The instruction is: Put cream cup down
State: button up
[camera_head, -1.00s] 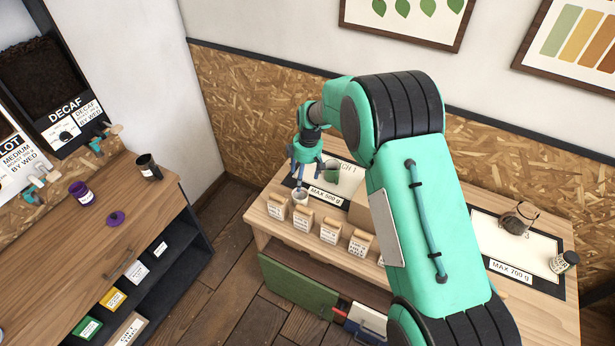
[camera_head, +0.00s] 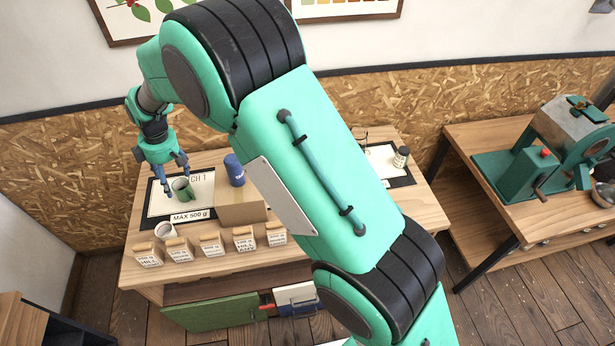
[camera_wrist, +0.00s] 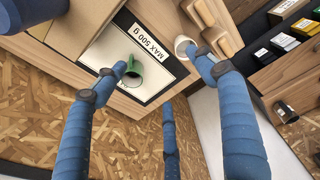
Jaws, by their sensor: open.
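The cream cup (camera_head: 165,230) stands on the wooden table just outside the front edge of the black-bordered mat, left of the "MAX 500 g" label. It also shows in the wrist view (camera_wrist: 184,46), close beside the tip of one finger. A green cup (camera_head: 182,188) stands on the mat's white area (camera_head: 204,202). My gripper (camera_head: 163,177) is open and empty, above the mat's left side, behind the cream cup. In the wrist view its blue fingers (camera_wrist: 165,85) are spread wide, with one fingertip overlapping the green cup (camera_wrist: 134,66).
A dark blue cup (camera_head: 234,171) and a cardboard box (camera_head: 241,208) stand to the right of the mat. A small jar (camera_head: 401,157) stands at the far right. A green machine (camera_head: 540,150) sits on another table.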

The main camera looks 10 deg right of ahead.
jog(key=s+d+r+m+t, duration=0.1)
jog(key=s+d+r+m, duration=0.35)
jog(key=d+r, duration=0.9)
jog(key=s+d+r+m+t, duration=0.1)
jog(key=s+d+r+m, duration=0.35)
jog(key=d+r, duration=0.9)
jog(key=s+d+m+t, duration=0.1)
jog(key=s+d+m, duration=0.3)
jog(key=s+d, duration=0.7)
jog(key=s+d+m+t+h, duration=0.1)
jog(key=s+d+m, duration=0.3)
jog(key=s+d, duration=0.8)
jog(key=s+t, duration=0.1)
jog(key=s, duration=0.3)
jog(key=shift+s+r+m+h, duration=0.2)
jog(key=shift+r+m+h, duration=0.1)
jog(key=shift+r+m, duration=0.1)
notch_tip(320, 180, down, 14)
jog(key=b, duration=1.3)
jog(key=shift+r+b, duration=0.15)
jog(key=shift+b, duration=0.2)
